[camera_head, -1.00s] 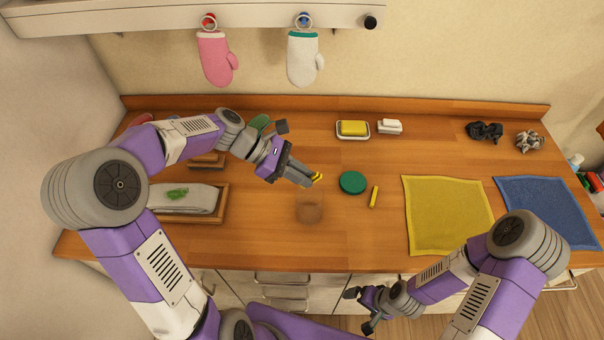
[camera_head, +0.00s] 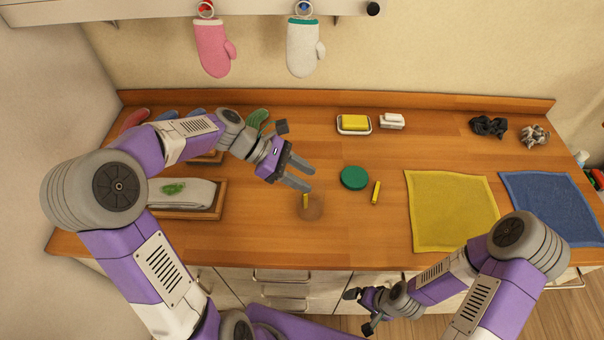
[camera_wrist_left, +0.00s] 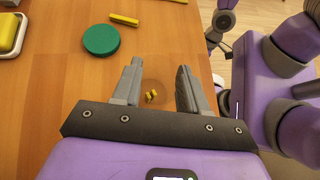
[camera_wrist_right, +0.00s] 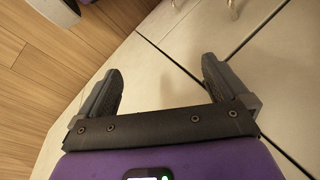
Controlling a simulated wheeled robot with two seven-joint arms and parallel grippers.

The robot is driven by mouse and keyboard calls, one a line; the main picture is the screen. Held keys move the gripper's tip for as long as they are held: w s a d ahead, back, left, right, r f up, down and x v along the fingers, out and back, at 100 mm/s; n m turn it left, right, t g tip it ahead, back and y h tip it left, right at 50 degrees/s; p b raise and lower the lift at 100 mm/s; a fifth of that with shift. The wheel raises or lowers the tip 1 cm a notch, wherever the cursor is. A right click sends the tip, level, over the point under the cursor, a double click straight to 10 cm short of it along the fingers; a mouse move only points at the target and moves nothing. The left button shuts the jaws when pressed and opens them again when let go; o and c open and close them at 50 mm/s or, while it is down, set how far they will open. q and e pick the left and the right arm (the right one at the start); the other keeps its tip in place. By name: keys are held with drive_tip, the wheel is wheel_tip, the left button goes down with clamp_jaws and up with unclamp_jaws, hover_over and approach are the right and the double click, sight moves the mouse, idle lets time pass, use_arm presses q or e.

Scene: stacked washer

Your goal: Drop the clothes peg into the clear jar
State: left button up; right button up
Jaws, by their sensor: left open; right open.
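The clear jar (camera_head: 316,212) stands on the wooden counter, faint and see-through; it also shows between my fingers in the left wrist view (camera_wrist_left: 158,87). The small yellow clothes peg (camera_head: 306,201) shows within the jar's outline; the left wrist view also shows it there (camera_wrist_left: 151,97). Whether it rests on the bottom is hard to tell. My left gripper (camera_head: 311,178) is open and empty, just above and beyond the jar. My right gripper (camera_head: 359,311) is open and empty, low in front of the drawers.
A green round lid (camera_head: 353,178) and a yellow stick-like piece (camera_head: 376,192) lie right of the jar. A yellow cloth (camera_head: 450,212) and blue cloth (camera_head: 550,207) lie further right. A soap dish (camera_head: 353,125) stands behind. A wooden tray (camera_head: 222,198) is at left.

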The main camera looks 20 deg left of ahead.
use_arm(q)
drive_tip(key=p+v, duration=0.2)
drive_tip(key=v, duration=0.5)
drive_tip(key=shift+a+r, duration=0.2)
drive_tip(key=shift+a, duration=0.05)
idle(0.4)
